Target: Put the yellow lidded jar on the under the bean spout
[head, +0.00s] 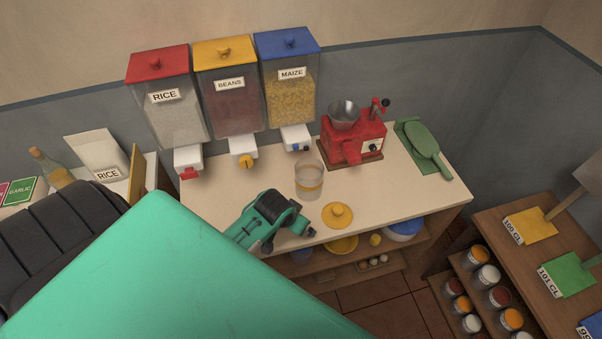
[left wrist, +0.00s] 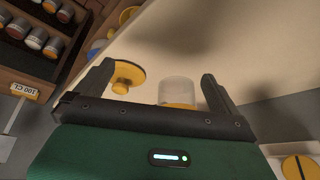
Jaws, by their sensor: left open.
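The yellow-banded clear jar (head: 309,182) stands upright and open on the counter. Its round yellow lid with a knob (head: 338,215) lies apart from it, near the counter's front edge. The bean spout (head: 243,150), white with a yellow knob, is under the beans dispenser (head: 231,100), up and left of the jar. My left gripper (head: 288,213) is open and empty, just in front and left of the jar. In the left wrist view, the jar (left wrist: 178,92) shows beyond and between the open fingers (left wrist: 158,72), the lid (left wrist: 127,78) beside the left one. My right gripper is not seen.
Rice (head: 164,98) and maize (head: 289,88) dispensers flank the beans. The counter (head: 215,193) is clear below the bean spout. A shelf (head: 320,277) with dishes lies under it.

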